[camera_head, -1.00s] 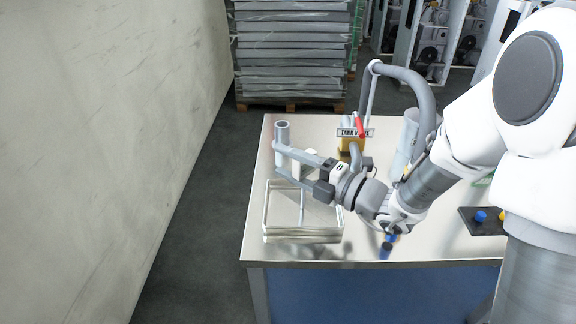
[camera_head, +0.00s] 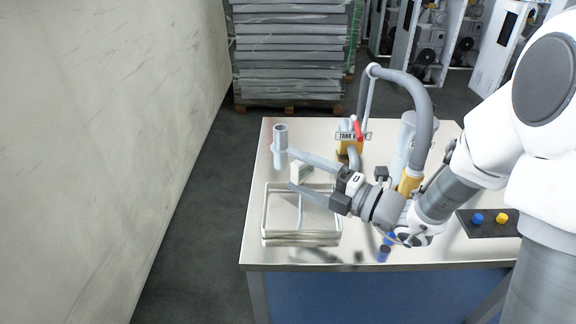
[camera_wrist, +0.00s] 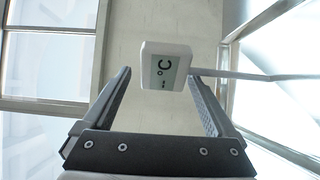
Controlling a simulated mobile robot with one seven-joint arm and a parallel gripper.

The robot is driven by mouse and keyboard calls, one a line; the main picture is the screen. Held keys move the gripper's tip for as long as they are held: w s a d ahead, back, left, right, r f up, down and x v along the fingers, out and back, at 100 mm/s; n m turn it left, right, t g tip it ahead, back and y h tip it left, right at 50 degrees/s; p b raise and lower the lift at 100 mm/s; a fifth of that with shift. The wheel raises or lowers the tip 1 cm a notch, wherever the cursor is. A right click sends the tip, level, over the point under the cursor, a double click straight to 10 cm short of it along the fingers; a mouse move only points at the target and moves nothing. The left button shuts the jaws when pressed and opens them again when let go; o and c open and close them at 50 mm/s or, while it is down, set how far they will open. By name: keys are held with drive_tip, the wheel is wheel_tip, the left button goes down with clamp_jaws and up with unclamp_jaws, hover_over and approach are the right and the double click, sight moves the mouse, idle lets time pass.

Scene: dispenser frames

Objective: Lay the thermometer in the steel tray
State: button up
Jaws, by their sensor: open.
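The thermometer has a small white body with a grey display reading "C" (camera_wrist: 165,68) and a thin grey probe. In the head view, its white body (camera_head: 301,173) shows at the steel tray's back edge, and its probe runs down over the tray's inside. The wire-rimmed steel tray (camera_head: 264,215) stands on the table's left part. My gripper (camera_head: 289,169) is open, with its fingers on either side of the thermometer body. In the wrist view, the body shows between my fingertips (camera_wrist: 160,74), and I cannot tell if the right finger touches it.
An upright grey tube (camera_head: 280,140) stands behind the tray, close to my upper finger. A yellow-based device with a sign (camera_head: 353,136) and a large bent grey pipe (camera_head: 425,110) stand further right. Blue-capped items (camera_head: 384,253) lie right of the tray.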

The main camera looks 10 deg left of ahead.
drive_tip(key=p+v, duration=0.1)
drive_tip(key=v, duration=0.8)
drive_tip(key=s+n+g+h, duration=0.7)
drive_tip(key=s+n, duration=0.7)
drive_tip(key=n, duration=0.7)
drive_tip(key=d+r+n+t+h, duration=0.3)
drive_tip(key=d+n+h, duration=0.2)
drive_tip(key=d+n, duration=0.2)
drive_tip(key=d+r+n+t+h, duration=0.3)
drive_tip(key=d+n+h, duration=0.2)
drive_tip(key=d+n, duration=0.3)
drive_tip(key=n, duration=0.4)
drive_tip(key=shift+s+d, duration=0.2)
drive_tip(key=shift+d, duration=0.1)
drive_tip(key=shift+r, duration=0.15)
wheel_tip(320, 180, up, 11)
drive_tip(key=p, duration=1.1)
drive_tip(key=shift+r+p, duration=0.25)
drive_tip(key=shift+p, duration=0.15)
